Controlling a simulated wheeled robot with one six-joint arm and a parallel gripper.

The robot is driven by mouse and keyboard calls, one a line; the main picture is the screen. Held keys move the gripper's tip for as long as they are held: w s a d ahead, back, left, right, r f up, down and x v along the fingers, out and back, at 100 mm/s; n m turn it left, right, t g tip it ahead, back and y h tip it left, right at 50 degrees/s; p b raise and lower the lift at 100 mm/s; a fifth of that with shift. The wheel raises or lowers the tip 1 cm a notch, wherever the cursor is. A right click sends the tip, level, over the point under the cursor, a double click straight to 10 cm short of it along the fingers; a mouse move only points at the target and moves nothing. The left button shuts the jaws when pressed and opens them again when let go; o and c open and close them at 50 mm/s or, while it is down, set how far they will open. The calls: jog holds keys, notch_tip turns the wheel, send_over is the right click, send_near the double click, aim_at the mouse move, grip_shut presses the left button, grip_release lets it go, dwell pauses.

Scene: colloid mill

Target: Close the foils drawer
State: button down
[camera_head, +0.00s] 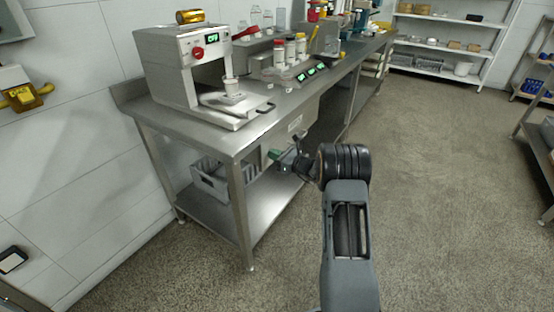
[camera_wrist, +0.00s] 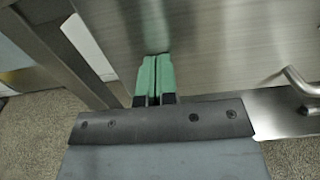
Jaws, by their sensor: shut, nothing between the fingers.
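A brushed-steel drawer front (camera_head: 309,117) with a small pale label (camera_head: 295,123) sits under the bench top in the head view; the label cannot be read. In the wrist view a steel panel (camera_wrist: 215,45) fills the upper part, with a bar handle (camera_wrist: 300,85) at the right edge. My gripper (camera_head: 275,155) is low in front of the bench, beside the drawer. Its green fingertips (camera_wrist: 155,77) are together and empty, pointing at the panel. I cannot tell whether they touch it. How far the drawer stands out is unclear.
The steel bench (camera_head: 205,115) carries a sealing machine (camera_head: 175,65) and several jars. A grey bin (camera_head: 210,180) stands on its lower shelf (camera_head: 265,205). A bench leg (camera_head: 240,210) is left of my gripper. Floor to the right (camera_head: 440,170) is clear.

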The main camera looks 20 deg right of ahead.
jog(key=shift+w+a+r, duration=0.15)
jog(key=shift+a+r, duration=0.1)
jog(key=shift+d, duration=0.1)
jog(key=p+v, duration=0.1)
jog(key=v, duration=1.3)
jog(key=shift+d+f, duration=0.15)
jog(key=shift+f, duration=0.1)
jog(key=s+a+f+n+g, duration=0.3)
jog(key=s+f+n+g, duration=0.1)
jog(key=f, duration=0.1)
jog(key=s+a+r+n+g+h+p, duration=0.2)
jog(key=s+a+r+n+g+p, duration=0.35)
jog(key=s+a+n+g, duration=0.35)
jog(key=s+a+r+n+h+p, duration=0.1)
jog(key=s+r+n+h+p, duration=0.2)
jog(key=r, duration=0.6)
jog(key=s+a+r+n+t+h+p, duration=0.1)
jog(key=s+a+r+n+h+p, duration=0.1)
jog(key=s+r+n+p, duration=0.4)
jog(key=s+a+r+n+t+h+p, duration=0.1)
jog(key=s+r+n+h+p, duration=0.3)
jog(key=r, duration=1)
jog(key=s+n+p, duration=0.1)
jog(key=n+p, duration=0.1)
jog(key=shift+a+n, duration=0.25)
jog(key=shift+n, duration=0.05)
